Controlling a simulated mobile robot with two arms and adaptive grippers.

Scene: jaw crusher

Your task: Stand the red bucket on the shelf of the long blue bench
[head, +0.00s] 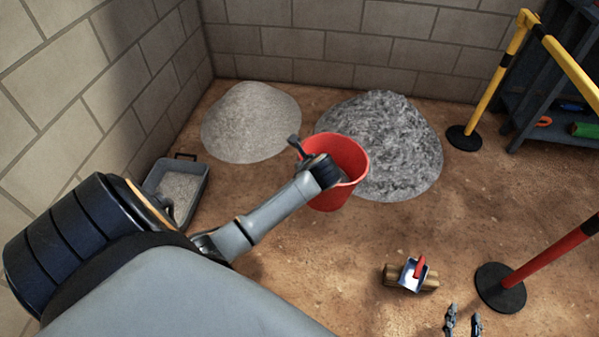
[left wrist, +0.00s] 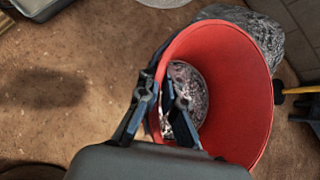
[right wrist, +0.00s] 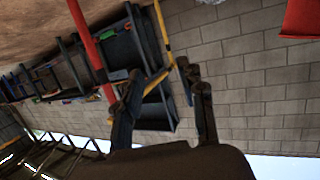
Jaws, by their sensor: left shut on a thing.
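The red bucket (head: 335,195) hangs from my left gripper (head: 310,160), in front of the dark grey heap. In the left wrist view the left gripper (left wrist: 160,88) is shut on the near wall at the rim of the bucket (left wrist: 235,85); grey stony material shows inside. My right gripper (head: 463,322) is open and empty at the bottom edge; its spread fingers also show in the right wrist view (right wrist: 163,92). A dark blue-grey bench (head: 520,133) with a low shelf stands at the upper right, partly cut off.
A pale heap (head: 250,125) and a dark grey heap (head: 400,150) lie by the back wall. A yellow post (head: 490,85) and a red post (head: 550,255) carry barriers before the bench. A grey tray (head: 195,205) stands left.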

